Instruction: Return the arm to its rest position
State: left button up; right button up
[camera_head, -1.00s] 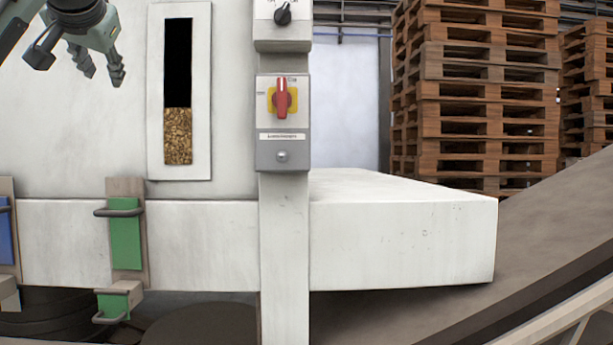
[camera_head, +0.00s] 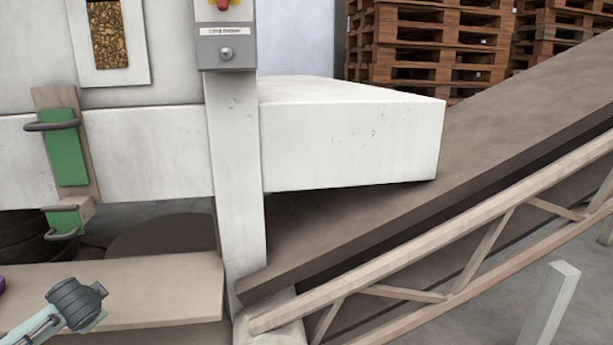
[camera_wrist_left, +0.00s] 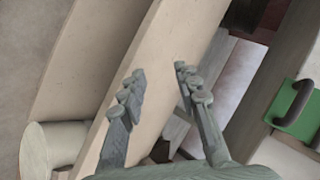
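My left gripper (camera_wrist_left: 157,72) shows in the left wrist view with its two grey-green fingers spread apart and nothing between them. A pale board (camera_wrist_left: 150,60) lies behind the fingers; I cannot tell whether they touch it. In the head view, a part of my arm (camera_head: 72,305) shows at the lower left, over the pale shelf (camera_head: 165,285); the fingers do not show there. My right gripper is in neither view.
The white machine (camera_head: 345,140) has a green handled clamp (camera_head: 65,148) on its left. It also shows a grey switch box (camera_head: 227,48) with a red knob cut off at the top. A sloping conveyor (camera_head: 400,215) runs up to the right. Pallets (camera_head: 430,45) stand behind.

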pick_arm(q)
jog(key=s+a+f+m+g, duration=0.2)
jog(key=s+f+m, duration=0.1)
jog(key=s+f, duration=1.2)
jog(key=s+d+f+n+h, duration=0.2)
jog(key=d+f, duration=0.1)
jog(key=d, duration=0.5)
jog(key=s+d+f+n+g+h, duration=0.1)
jog(key=s+d+f+h, duration=0.1)
jog(key=d, duration=0.7)
jog(key=s+d+f+n+h, duration=0.2)
jog(key=s+d+f, duration=0.2)
jog(key=d+f, duration=0.2)
jog(key=d, duration=0.2)
jog(key=shift+s+d+n+g, duration=0.15)
jog(key=shift+d+n+g, duration=0.15)
jog(key=shift+d+g, duration=0.1)
jog(key=shift+f, duration=0.1)
